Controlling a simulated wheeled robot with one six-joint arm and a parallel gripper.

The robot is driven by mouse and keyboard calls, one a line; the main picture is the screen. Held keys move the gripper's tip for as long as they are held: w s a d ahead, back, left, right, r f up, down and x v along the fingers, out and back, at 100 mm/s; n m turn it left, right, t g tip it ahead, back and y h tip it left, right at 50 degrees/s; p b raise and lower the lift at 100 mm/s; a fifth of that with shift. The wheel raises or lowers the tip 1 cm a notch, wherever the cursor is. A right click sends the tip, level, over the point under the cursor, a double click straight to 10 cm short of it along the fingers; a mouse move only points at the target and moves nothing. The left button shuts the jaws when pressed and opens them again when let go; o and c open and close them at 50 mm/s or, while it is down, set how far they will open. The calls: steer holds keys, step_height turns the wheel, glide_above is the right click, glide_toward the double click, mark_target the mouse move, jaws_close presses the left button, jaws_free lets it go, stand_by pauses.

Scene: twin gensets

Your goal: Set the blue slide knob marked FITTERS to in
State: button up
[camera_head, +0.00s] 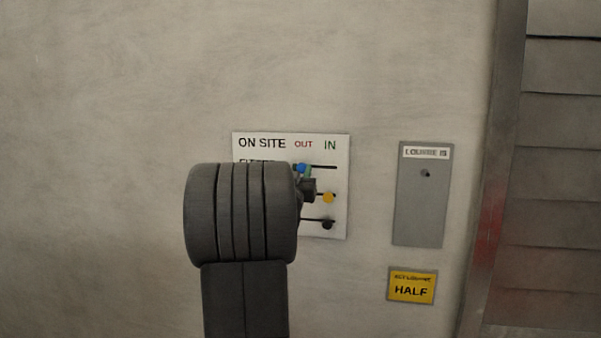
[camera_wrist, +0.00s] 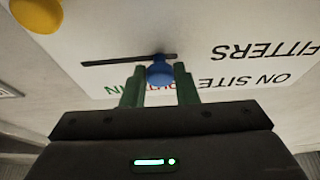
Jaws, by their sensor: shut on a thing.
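The blue slide knob (camera_head: 301,168) sits on the top slot of the white ON SITE panel (camera_head: 340,150), below the red OUT heading. The slot runs on to the right, below IN. In the wrist view, where the lettering is upside down, the blue knob (camera_wrist: 159,73) is near the right end of its slot, the end towards the word FITTERS. My gripper (camera_wrist: 158,82) has its green fingers on either side of the knob, shut on it. In the head view my gripper (camera_head: 307,171) is partly hidden by my arm, which also covers most of the FITTERS label.
A yellow knob (camera_head: 328,198) and a black knob (camera_head: 327,225) sit on the slots below, towards the right. The yellow knob (camera_wrist: 36,12) is also in the wrist view's upper left corner. A grey louvre plate (camera_head: 420,205) and a yellow HALF sign (camera_head: 411,286) are right of the panel.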

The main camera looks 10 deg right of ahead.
jaws_close()
steer(key=s+d+b, duration=0.1)
steer(key=d, duration=0.1)
steer(key=d+b, duration=0.2)
steer(key=s+d+b, duration=0.1)
steer(key=d+b, duration=0.1)
steer(key=shift+s+d+f, duration=0.1)
steer(key=shift+s+d, duration=0.15)
steer(key=shift+s, duration=0.1)
steer(key=shift+s+d+b, duration=0.15)
steer(key=shift+d+b, duration=0.15)
steer(key=shift+o, duration=2.1)
jaws_free()
steer(key=shift+r, duration=0.2)
steer(key=o, duration=0.3)
steer(key=shift+s+d, duration=0.1)
steer(key=shift+d, duration=0.1)
steer(key=shift+a, duration=0.1)
